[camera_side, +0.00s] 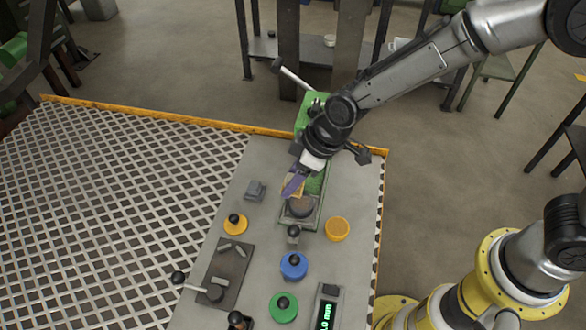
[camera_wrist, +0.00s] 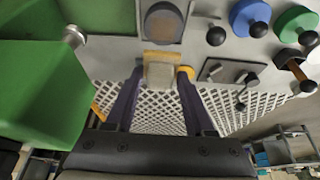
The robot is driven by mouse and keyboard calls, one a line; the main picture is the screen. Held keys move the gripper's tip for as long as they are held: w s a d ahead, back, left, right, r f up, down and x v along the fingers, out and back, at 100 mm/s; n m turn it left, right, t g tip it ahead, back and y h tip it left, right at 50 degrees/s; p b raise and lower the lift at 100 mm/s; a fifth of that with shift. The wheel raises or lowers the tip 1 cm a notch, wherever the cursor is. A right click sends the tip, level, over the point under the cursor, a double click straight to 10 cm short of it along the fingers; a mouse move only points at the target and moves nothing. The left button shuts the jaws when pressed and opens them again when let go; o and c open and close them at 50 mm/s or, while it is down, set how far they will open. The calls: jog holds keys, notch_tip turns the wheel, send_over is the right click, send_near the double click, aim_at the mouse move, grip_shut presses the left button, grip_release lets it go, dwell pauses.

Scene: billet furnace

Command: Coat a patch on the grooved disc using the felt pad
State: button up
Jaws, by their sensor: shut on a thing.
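The grooved disc appears to be the dark round piece (camera_side: 301,207) on the green-edged bed in the side view; its grooves are too small to make out. It also shows at the top of the wrist view (camera_wrist: 163,22). My gripper (camera_side: 295,186) has purple fingers and is shut on the felt pad, a pale block with a yellowish edge (camera_wrist: 160,71). In the wrist view the pad sits between both fingertips, below the disc in the picture. In the side view the pad is just above or beside the disc; I cannot tell whether they touch. The fingers partly hide the pad there.
A green machine body (camera_wrist: 40,90) stands close to my gripper. An orange disc (camera_side: 337,229) lies right of the bed. Knobbed orange (camera_side: 235,224), blue (camera_side: 294,265) and green (camera_side: 283,306) pieces, a grey block (camera_side: 255,190) and a dark plate (camera_side: 228,262) stand on the table.

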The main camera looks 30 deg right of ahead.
aim_at(292, 200)
notch_tip(292, 200, down, 4)
jog(key=shift+f, duration=0.1)
jog(key=shift+s+d+f, duration=0.2)
jog(key=shift+s, duration=0.05)
jog(key=shift+s+d, duration=1.15)
jog(key=shift+s, duration=0.05)
jog(key=shift+w+a, duration=1.45)
jog(key=shift+w, duration=0.05)
jog(key=shift+d+r, duration=0.1)
jog(key=shift+r, duration=3.95)
